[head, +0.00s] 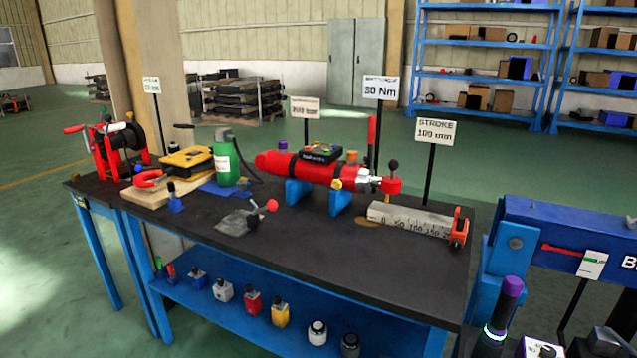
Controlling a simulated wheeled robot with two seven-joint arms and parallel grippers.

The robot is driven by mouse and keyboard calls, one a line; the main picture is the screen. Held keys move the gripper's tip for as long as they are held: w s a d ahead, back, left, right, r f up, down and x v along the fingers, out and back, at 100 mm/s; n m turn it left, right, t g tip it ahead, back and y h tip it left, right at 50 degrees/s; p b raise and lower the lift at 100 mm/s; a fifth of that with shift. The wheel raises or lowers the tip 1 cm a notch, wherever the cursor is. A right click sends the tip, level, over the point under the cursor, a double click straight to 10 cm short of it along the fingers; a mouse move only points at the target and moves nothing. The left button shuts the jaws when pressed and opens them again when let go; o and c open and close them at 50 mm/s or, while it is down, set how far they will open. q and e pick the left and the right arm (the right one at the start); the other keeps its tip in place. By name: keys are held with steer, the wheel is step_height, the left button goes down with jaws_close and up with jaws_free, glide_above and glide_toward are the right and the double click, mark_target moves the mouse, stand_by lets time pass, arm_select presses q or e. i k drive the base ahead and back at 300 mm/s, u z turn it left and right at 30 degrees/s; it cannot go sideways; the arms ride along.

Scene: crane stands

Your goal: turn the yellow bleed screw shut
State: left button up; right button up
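A red hydraulic cylinder (285,165) lies on blue cradles (341,203) in the middle of the black-topped bench. A small yellow part (337,184), which looks like the bleed screw, sits low on its near side towards the right end. How far it is turned is too small to tell. An orange-brown knob (351,156) stands on top of the cylinder, and a black and red lever (392,178) is at its right end. Neither of my grippers is in view, and nothing touches the yellow part.
A ruler block (415,221) with a red end lies right of the cylinder. A green bottle (226,160), a grey plate with a red-knobbed lever (245,220) and a red winch (115,150) stand left. Signs on posts rise behind. The bench's front middle is clear.

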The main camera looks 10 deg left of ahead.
mark_target(336, 184)
steer(key=u, duration=0.25)
steer(key=k, duration=0.65)
steer(key=z, duration=1)
steer(key=k, duration=0.25)
steer(key=u, duration=2.9)
steer(key=i, duration=1.75)
steer(key=z, duration=1.35)
steer(key=i, duration=0.85)
steer(key=z, duration=0.8)
